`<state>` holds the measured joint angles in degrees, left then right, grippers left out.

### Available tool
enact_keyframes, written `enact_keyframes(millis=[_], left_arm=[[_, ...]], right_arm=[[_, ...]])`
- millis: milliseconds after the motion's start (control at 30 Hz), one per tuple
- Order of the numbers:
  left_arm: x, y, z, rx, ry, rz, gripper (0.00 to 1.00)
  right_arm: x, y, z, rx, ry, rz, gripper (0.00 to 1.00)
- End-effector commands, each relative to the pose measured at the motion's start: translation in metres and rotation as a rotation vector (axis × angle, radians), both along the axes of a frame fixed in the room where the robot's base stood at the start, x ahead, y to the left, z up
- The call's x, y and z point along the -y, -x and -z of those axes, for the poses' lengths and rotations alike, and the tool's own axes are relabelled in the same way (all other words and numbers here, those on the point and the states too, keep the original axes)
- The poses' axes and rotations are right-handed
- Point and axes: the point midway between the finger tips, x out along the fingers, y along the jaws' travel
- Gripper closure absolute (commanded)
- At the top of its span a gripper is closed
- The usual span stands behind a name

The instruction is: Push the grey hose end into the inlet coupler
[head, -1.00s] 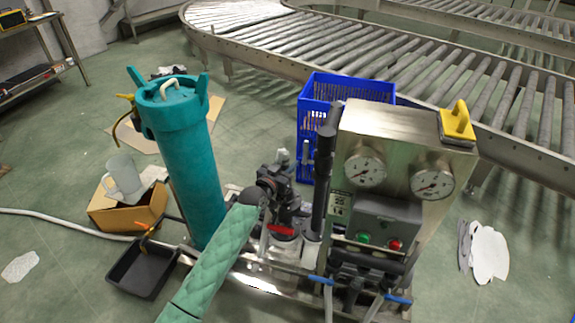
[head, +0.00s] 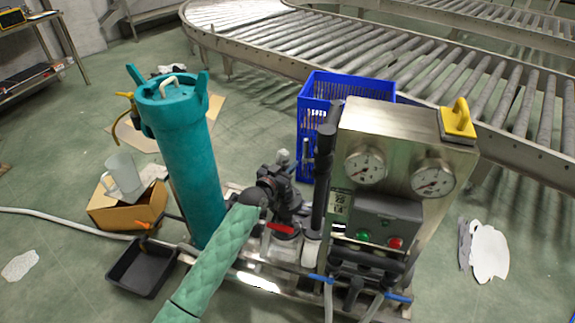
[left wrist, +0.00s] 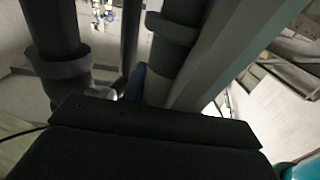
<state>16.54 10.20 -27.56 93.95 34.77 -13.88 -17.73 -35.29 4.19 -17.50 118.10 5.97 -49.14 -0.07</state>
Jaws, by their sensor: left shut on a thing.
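My left arm in its green quilted sleeve comes in from the bottom left. My dark left gripper (head: 287,212) is over the low middle of the skid, left of a black upright pipe (head: 321,185). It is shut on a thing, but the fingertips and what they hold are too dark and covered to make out. A red lever (head: 281,230) shows close by the gripper. I cannot pick out the grey hose end or the inlet coupler for sure. The left wrist view shows dark pipes (left wrist: 63,70) and a pale grey bar (left wrist: 215,55) close ahead. My right gripper is not in view.
A tall teal vessel (head: 188,160) stands left of the gripper. A steel gauge panel (head: 400,130) stands right, with blue-handled valves (head: 398,298) below. A blue crate (head: 345,88) is behind. A black tray (head: 142,268) and cardboard box (head: 125,212) lie left.

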Motion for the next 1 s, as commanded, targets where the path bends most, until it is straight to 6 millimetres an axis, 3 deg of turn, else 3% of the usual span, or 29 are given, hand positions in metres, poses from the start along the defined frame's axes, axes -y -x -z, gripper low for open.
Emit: enact_keyframes(millis=[833, 867, 967, 1000], left_arm=[[0.0, 0.0, 0.017, 0.001, -0.001, 0.0, 1.0], [0.0, 0.0, 0.016, 0.001, -0.001, 0.0, 0.65], [0.0, 0.0, 0.017, 0.0, -0.001, 0.0, 0.45], [0.0, 0.0, 0.017, -0.001, -0.001, 0.0, 0.45]], right_arm=[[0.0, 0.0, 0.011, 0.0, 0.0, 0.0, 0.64], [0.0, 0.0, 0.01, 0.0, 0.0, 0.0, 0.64], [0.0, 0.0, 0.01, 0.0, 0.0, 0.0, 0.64], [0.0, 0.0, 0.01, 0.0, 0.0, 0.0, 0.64]])
